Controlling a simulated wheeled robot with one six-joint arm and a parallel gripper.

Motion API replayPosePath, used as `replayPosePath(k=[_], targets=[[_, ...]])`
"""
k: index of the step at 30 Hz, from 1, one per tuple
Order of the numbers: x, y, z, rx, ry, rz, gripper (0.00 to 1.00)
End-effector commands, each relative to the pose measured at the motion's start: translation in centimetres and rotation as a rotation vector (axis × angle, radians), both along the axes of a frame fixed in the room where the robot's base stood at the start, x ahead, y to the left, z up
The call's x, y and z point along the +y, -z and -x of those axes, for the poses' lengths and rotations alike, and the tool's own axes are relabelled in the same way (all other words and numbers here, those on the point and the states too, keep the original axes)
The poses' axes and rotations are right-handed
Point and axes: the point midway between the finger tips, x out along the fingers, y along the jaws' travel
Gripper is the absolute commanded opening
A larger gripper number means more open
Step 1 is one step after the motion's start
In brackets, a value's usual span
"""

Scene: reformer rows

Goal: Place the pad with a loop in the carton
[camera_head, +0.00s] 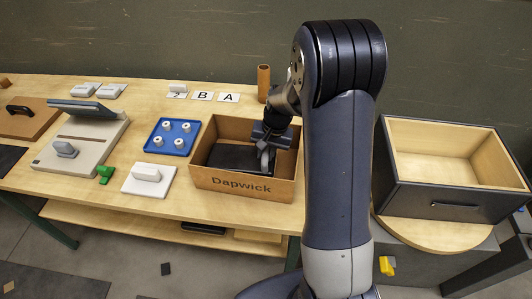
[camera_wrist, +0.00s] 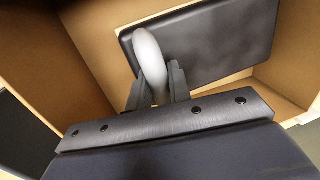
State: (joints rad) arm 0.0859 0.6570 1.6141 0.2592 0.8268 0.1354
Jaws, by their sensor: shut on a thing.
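The carton (camera_head: 240,185), a brown open box marked "Dapwick", stands on the wooden table in the head view. The pad (camera_head: 228,157) is a dark flat slab inside the carton's walls; it also shows in the wrist view (camera_wrist: 215,42). Its loop (camera_wrist: 148,58) is a grey rounded handle on its face. My gripper (camera_wrist: 155,90) is shut on the loop, down inside the carton. In the wrist view the carton walls (camera_wrist: 95,45) surround the pad. Whether the pad rests on the carton's floor cannot be told. My arm hides part of the carton's right side.
Left of the carton are a blue tray (camera_head: 160,144) with several white pegs, a white board with a block (camera_head: 147,182), and a green piece (camera_head: 105,172). A brown cylinder (camera_head: 263,80) stands behind. A dark open drawer box (camera_head: 450,170) is at right.

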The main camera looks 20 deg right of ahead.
Motion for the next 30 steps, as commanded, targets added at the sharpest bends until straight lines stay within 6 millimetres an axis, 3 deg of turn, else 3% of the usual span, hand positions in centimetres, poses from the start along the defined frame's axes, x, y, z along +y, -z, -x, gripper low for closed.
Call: replayPosePath(k=[8,9,16,25,30], targets=[[0.0,0.6,0.0,-0.001,0.000,0.000,0.00],[0.0,0.7,0.0,0.000,0.000,0.000,0.22],[0.0,0.6,0.0,-0.001,0.000,0.000,0.40],[-0.1,0.3,0.0,-0.002,0.000,0.000,0.41],[-0.5,-1.7,0.1,-0.005,0.000,0.001,0.41]])
